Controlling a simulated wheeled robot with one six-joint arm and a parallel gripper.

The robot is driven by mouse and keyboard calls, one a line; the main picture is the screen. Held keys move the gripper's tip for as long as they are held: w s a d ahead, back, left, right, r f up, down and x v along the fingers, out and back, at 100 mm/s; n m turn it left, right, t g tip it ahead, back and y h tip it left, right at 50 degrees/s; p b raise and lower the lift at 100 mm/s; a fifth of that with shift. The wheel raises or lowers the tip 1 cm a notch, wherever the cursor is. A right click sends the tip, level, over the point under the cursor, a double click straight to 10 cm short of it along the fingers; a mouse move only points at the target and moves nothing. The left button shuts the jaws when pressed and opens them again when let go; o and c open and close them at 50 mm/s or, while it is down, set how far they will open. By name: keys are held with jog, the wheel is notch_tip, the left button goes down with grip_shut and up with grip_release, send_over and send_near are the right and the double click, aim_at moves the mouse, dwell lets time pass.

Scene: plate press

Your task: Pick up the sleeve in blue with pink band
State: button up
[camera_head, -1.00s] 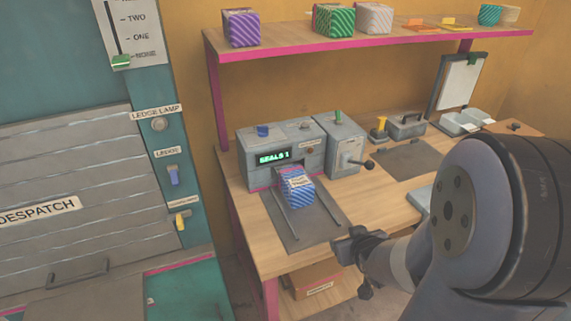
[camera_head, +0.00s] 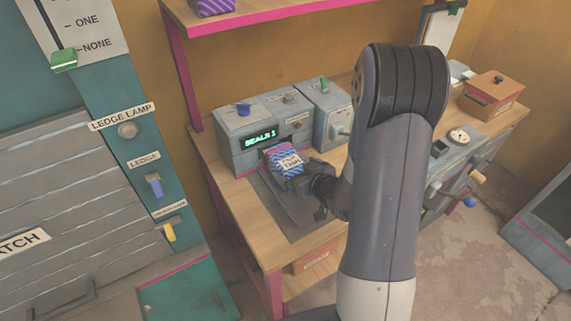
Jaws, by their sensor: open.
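The blue sleeve with white stripes and a pink band (camera_head: 285,160) sits at the front of the grey machine (camera_head: 265,127), at the mouth between its rails. A white label shows on its top. My gripper (camera_head: 306,178) is open, just to the right and front of the sleeve, close to its near side. I cannot tell whether the fingers touch or straddle it. My arm hides part of the table to the right.
The machine's display reads "SEALS 1". A second grey unit (camera_head: 322,110) with a green knob stands right of it. A pink-edged shelf (camera_head: 265,18) hangs above. The teal despatch panel (camera_head: 105,110) stands at left. An orange-brown box (camera_head: 492,95) sits at far right.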

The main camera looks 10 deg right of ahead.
aim_at(289, 163)
jog(key=shift+p+x, duration=0.9)
jog(key=shift+x, duration=1.75)
jog(key=shift+w+r, duration=0.1)
jog(key=shift+r, duration=0.05)
jog(key=shift+c, duration=0.2)
jog(key=c, duration=1.3)
jog(key=shift+r, duration=0.1)
